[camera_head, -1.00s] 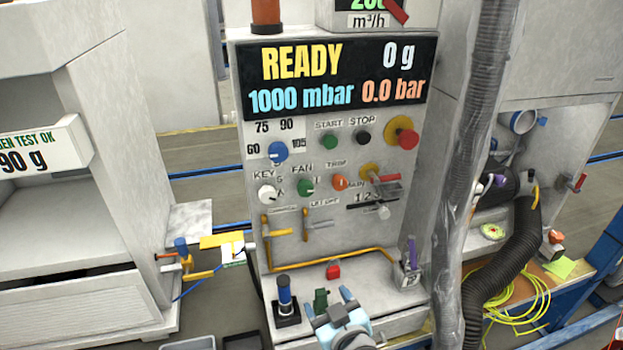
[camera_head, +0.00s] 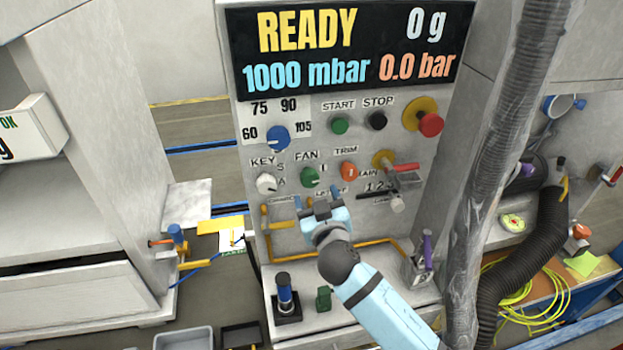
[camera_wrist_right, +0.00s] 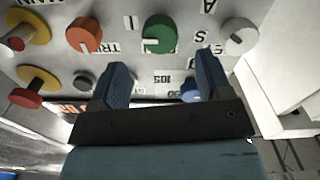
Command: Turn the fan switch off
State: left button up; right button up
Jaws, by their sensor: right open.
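The fan switch is a green rotary knob (camera_head: 309,177) under the FAN label on the grey control panel (camera_head: 235,110). In the right wrist view the green knob (camera_wrist_right: 159,33) shows upside down, beyond the fingertips and between them. My right gripper (camera_head: 321,203) is just below the knob in the head view, apart from it, with its fingers pointing up at the panel. In the right wrist view the right gripper (camera_wrist_right: 160,75) has its two blue fingers spread with nothing between them. My left gripper is not in view.
Near the fan knob are the white key knob (camera_head: 267,183), the orange trim knob (camera_head: 348,171) and the blue dial (camera_head: 278,138). A red-handled lever (camera_head: 405,167) juts out at right. A thick grey hose (camera_head: 490,190) hangs right of the panel.

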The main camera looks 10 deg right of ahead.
aim_at(311, 182)
jog(key=w, duration=0.5)
jog(key=shift+w+p, duration=0.35)
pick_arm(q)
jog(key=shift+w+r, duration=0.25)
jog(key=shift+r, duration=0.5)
pick_arm(e)
jog(key=c, duration=0.9)
